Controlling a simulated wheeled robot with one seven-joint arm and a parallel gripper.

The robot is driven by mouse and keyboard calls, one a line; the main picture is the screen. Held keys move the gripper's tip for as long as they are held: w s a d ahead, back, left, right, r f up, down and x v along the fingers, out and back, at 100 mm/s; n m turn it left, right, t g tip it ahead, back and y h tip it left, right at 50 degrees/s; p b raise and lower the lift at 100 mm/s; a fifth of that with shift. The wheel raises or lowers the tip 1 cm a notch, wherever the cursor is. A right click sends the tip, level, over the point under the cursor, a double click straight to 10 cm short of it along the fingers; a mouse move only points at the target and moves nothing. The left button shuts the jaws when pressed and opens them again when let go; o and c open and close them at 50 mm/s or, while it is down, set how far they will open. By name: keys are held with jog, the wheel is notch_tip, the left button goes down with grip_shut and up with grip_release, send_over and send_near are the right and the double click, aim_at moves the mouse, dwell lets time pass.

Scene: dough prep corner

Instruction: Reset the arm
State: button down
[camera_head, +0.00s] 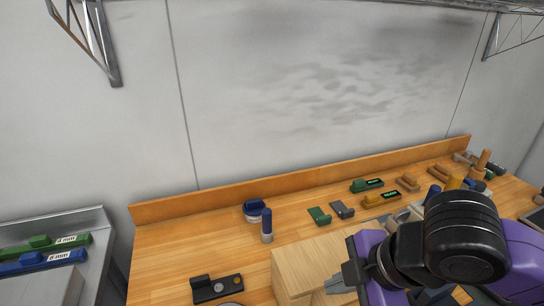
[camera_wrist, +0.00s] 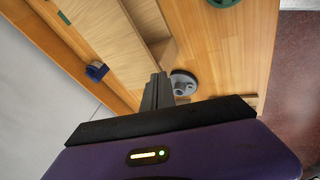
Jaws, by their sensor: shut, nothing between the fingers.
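My gripper (camera_head: 335,286) is at the lower right of the head view, at the end of my purple and black arm. Its grey fingers are together and hold nothing. In the wrist view the closed fingers (camera_wrist: 158,82) point over the wooden worktop. They appear close to a pale wooden block or box (camera_head: 308,262); I cannot tell whether they touch it. A grey round flanged part (camera_wrist: 183,83) lies just right of the fingers in the wrist view.
The wooden worktop (camera_head: 165,255) has a raised back edge against the wall. A blue cylinder (camera_head: 267,225), a black block (camera_head: 217,288) and several small coloured pieces stand on it. A grey side shelf (camera_head: 98,228) with green and blue labelled items is at left.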

jog(key=w+a+r+m+t+y, duration=0.1)
jog(key=w+a+r+t+y, duration=0.25)
jog(key=a+r, duration=0.35)
jog(key=w+a+r+m+t+y, duration=0.2)
jog(key=a+r+y, duration=0.2)
jog(key=r, duration=0.5)
jog(key=d+r+m+t+y, duration=0.1)
jog(key=d+r+m+t, duration=0.4)
jog(key=r+m+t, duration=0.45)
jog(key=s+d+f+m+t+h, duration=0.4)
jog(key=s+d+f+m+h, duration=0.5)
jog(key=d+f+m+h, duration=0.5)
jog(key=s+f+n+g, duration=0.3)
jog(key=s+f, duration=0.6)
jog(key=s, duration=0.3)
jog(key=s+f+n+g+y, duration=0.1)
jog(key=s+f+n+g, duration=0.3)
jog(key=s+f, duration=0.6)
jog(key=s+g, duration=0.1)
jog(key=s, duration=0.2)
jog(key=shift+s+f, duration=0.15)
jog(key=shift+f, duration=0.1)
jog(key=shift+y, duration=0.25)
